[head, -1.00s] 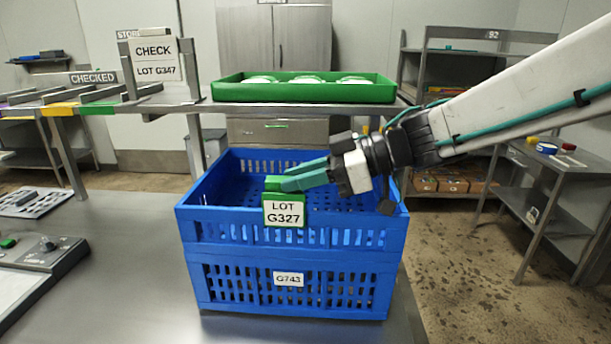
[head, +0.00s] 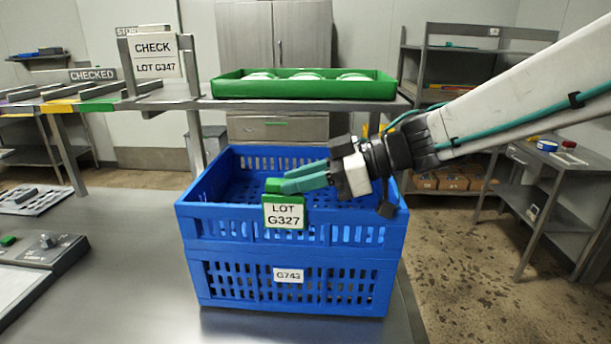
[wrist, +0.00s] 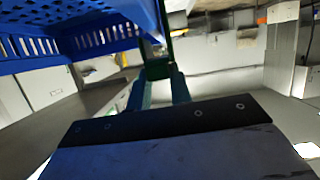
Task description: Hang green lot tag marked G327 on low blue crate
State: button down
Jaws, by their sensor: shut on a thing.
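The green lot tag (head: 284,212) with a white label reading LOT G327 is at the front rim of the blue crate (head: 290,260). Its label face hangs outside the front wall, and its green top shows at the rim. My gripper (head: 283,187) is shut on the tag's top, reaching in from the right over the crate. In the wrist view the fingers (wrist: 160,88) hold the green tag (wrist: 158,68) close beside the blue crate wall (wrist: 100,38). Whether the tag's hook rests on the rim is unclear. The crate's front carries a label reading G743.
A green tray (head: 305,88) with white-topped items stands on the shelf behind the crate. A sign reading CHECK LOT G347 (head: 154,56) stands at the left. A grey device (head: 40,252) lies on the table's left.

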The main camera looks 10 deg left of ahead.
aim_at(301, 196)
jog(key=shift+f, duration=1.5)
jog(key=c, duration=1.2)
grip_release()
jog(key=shift+r, duration=0.1)
jog(key=shift+d, duration=0.15)
jog(key=v, duration=0.7)
jog(key=shift+d, duration=0.2)
jog(key=shift+r, duration=0.1)
